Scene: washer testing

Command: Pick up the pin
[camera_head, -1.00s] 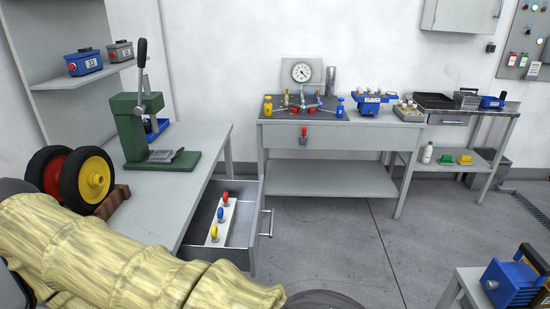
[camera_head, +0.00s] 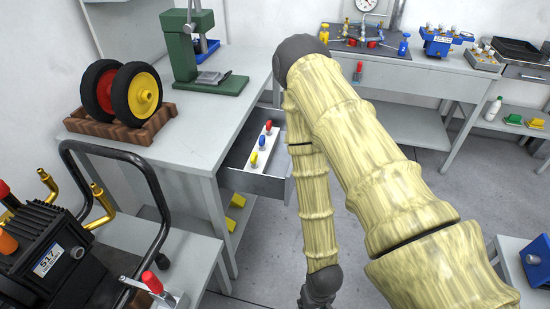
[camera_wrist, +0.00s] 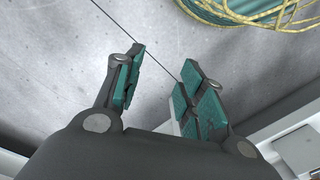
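Three pins with coloured heads stand in a white holder in the open drawer: a red one (camera_head: 267,127), a blue one (camera_head: 262,141) and a yellow one (camera_head: 254,158). Another red-headed pin (camera_head: 152,281) shows on a metal bracket at lower left, and a red-handled piece (camera_head: 358,70) is at the front of the back table. I cannot tell which is the task's pin. My gripper (camera_wrist: 163,75) is open and empty in the wrist view, above bare floor. In the head view it hangs at the lower middle, right of the drawer, its fingers mostly out of frame.
The open drawer (camera_head: 268,186) juts from the left workbench (camera_head: 205,125), which holds wheels (camera_head: 142,95) and a green press (camera_head: 190,50). A black machine (camera_head: 45,260) with a bent tube frame stands at lower left. A yellow hose (camera_wrist: 255,15) lies on the floor.

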